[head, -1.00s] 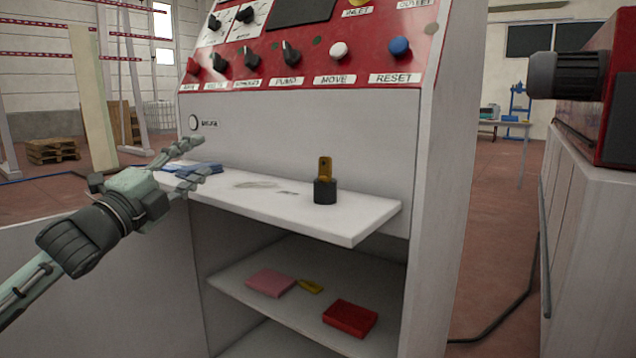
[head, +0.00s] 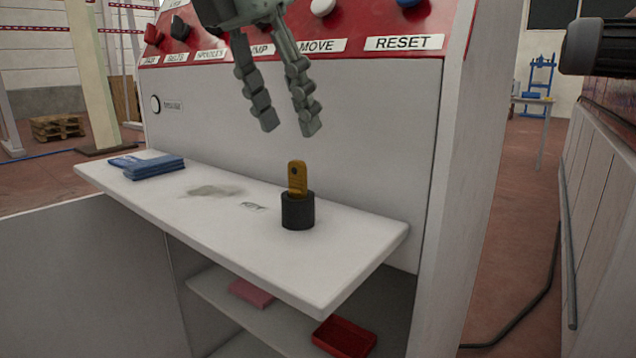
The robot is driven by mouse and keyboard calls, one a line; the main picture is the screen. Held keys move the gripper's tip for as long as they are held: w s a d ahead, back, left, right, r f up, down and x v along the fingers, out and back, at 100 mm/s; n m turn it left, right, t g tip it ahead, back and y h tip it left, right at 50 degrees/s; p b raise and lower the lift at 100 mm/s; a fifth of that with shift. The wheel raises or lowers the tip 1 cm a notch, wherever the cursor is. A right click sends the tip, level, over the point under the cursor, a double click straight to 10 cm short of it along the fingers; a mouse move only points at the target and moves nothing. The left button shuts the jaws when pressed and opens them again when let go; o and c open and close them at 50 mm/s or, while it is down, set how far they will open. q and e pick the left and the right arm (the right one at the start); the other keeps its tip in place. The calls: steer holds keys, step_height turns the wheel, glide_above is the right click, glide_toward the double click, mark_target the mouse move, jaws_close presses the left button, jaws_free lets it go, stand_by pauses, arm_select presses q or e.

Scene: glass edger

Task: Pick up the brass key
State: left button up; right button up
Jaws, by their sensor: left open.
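The brass key (head: 297,177) stands upright in a short dark cylindrical holder (head: 298,212) on the white shelf, its head sticking out above the rim. My left gripper (head: 289,130) hangs above the key with its fingers pointing down. It is open and empty, and in the picture its fingertips are a little above the key, not touching it. The lower part of the key is hidden in the holder. My right gripper is not in view.
Folded blue cloths (head: 150,166) lie at the shelf's left end. The white shelf (head: 345,245) is otherwise mostly clear. The machine's red control panel (head: 350,65) with knobs rises behind. Below are a pink item (head: 251,293) and a red tray (head: 344,337).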

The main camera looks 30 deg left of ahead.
mark_target(296, 161)
arm_select(q)
steer(key=x, duration=0.7)
steer(key=shift+s+a+f, duration=0.25)
steer(key=shift+f, duration=0.1)
steer(key=shift+c, duration=0.4)
jaws_close()
